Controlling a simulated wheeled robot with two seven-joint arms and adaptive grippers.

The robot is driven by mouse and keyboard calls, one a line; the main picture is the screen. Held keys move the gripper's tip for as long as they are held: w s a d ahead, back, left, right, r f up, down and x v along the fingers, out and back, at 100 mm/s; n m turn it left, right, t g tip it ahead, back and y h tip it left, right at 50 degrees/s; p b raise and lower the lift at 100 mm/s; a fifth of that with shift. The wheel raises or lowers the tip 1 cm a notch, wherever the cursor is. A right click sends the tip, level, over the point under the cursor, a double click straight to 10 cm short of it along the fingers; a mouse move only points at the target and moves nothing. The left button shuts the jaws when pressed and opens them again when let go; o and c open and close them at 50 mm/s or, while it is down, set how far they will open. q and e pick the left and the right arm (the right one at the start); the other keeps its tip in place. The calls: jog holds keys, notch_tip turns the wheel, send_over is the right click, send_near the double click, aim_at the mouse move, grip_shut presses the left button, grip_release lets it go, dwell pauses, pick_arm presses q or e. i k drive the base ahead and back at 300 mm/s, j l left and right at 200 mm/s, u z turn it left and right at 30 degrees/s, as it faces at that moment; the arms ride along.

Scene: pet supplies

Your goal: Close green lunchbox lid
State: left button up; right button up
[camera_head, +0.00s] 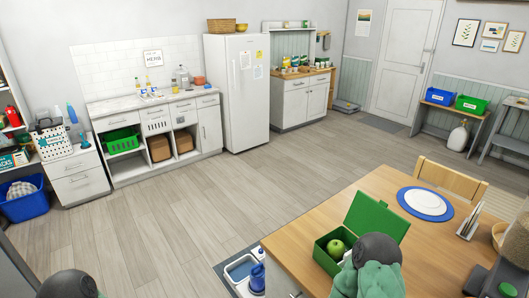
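A green lunchbox (321,257) stands on the wooden table in the lower right of the head view. Its lid (376,216) is open, tilted up along the far right side of the box. A green apple (336,248) lies inside the box. A dark grey rounded part with a green part below it, apparently one of my arms, covers the box's near right corner. Another rounded grey part shows at the bottom left edge. Neither gripper's fingers can be seen.
The wooden table (296,237) also holds a white plate (425,203) on a blue round mat, with a white holder (467,228) to its right. A chair (452,180) stands behind the table. A blue bottle (257,278) stands left of the table. Much of the floor is clear.

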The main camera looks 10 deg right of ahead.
aim_at(365, 214)
jog(key=z, duration=1.15)
